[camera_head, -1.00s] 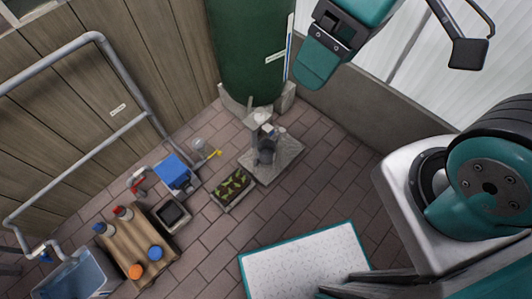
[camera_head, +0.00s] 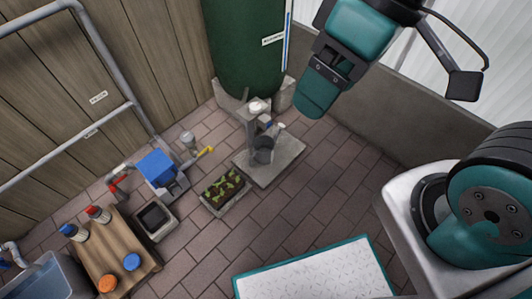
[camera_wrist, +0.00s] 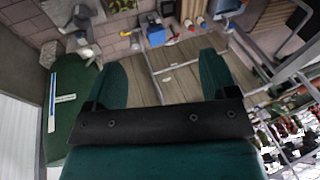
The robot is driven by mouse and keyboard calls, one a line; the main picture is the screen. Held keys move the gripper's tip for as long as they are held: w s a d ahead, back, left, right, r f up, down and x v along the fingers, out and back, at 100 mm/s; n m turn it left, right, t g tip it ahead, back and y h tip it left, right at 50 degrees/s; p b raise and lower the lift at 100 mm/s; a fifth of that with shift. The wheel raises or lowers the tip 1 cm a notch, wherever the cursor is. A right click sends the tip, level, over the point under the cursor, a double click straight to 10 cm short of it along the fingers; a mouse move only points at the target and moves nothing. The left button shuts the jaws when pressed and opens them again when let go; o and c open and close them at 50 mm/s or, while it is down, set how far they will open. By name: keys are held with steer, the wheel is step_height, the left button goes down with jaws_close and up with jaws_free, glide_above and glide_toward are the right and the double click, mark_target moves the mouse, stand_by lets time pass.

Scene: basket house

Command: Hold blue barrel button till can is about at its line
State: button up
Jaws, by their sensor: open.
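A green barrel (camera_head: 243,50) stands against the wall at the top, with a pale label and a blue-and-white strip on its right side. A grey post with a pale top (camera_head: 257,106) stands in front of it. A dark grey can (camera_head: 263,150) stands on the stone slab (camera_head: 285,160) below the post. I cannot make out a blue button on the barrel for sure. My gripper (camera_head: 318,100) is in the air right of the barrel, apart from it. In the wrist view its two teal fingers (camera_wrist: 163,75) are spread with nothing between them, and the barrel (camera_wrist: 70,110) is at left.
A planter with seedlings (camera_head: 222,187) is left of the slab. A blue box (camera_head: 156,167), a black-lined tray (camera_head: 154,217) and a wooden bench with bottles and lids (camera_head: 120,245) are further left. A teal-edged white panel (camera_head: 310,275) is in front. Brick floor between is clear.

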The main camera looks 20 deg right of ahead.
jaws_close()
stand_by(0.3)
stand_by(1.5)
